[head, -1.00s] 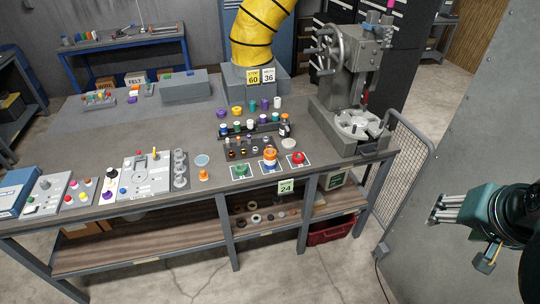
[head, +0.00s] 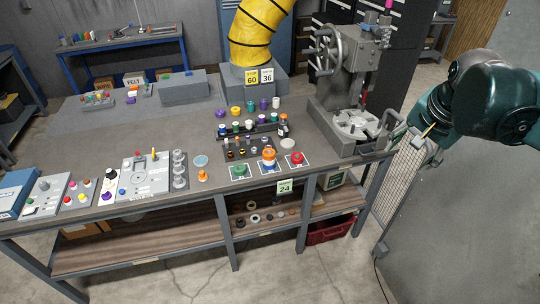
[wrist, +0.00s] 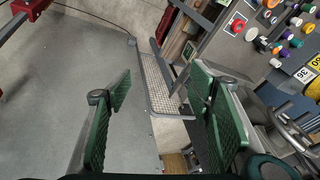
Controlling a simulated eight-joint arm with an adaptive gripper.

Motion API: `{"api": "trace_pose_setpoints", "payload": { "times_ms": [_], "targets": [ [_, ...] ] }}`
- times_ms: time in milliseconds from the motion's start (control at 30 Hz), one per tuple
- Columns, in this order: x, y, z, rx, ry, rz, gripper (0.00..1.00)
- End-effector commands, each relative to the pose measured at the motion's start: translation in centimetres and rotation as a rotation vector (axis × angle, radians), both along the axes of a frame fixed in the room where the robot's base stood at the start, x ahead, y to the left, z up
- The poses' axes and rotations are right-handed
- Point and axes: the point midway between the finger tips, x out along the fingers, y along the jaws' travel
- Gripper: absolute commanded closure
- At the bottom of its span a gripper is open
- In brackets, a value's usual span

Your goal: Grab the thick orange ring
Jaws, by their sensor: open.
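An orange ring-shaped part (head: 268,153) sits in a stack with a white band on a card at the front of the bench, between a green part and a red part. A smaller orange part (head: 202,175) stands to its left, by a pale blue disc. A yellow-orange ring (head: 236,110) lies farther back. I cannot tell for certain which one is the thick orange ring. My gripper (head: 391,127) is at the bench's right end, well right of all of these. In the wrist view its green-padded fingers (wrist: 160,85) are spread with nothing between them.
A grey press (head: 352,85) stands at the bench's right end, close to my gripper. A mesh guard (head: 400,180) stands below the gripper. A rack of small parts (head: 250,147) is behind the cards. A yellow duct (head: 258,35) hangs over the back.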

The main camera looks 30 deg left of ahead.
Motion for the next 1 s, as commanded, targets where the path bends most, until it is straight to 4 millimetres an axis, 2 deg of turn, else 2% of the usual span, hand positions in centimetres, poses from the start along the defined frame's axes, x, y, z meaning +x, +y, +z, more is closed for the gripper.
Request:
{"api": "trace_pose_setpoints", "payload": {
  "times_ms": [100,467,1000],
  "targets": [
    [1.8,2.2,0.0,0.013,0.023,-0.025,0.48],
    [6.5,8.8,-1.1,0.047,0.095,-0.112,0.48],
    [12.1,19.8,-4.7,0.073,0.197,-0.249,0.48]
  ]
}}
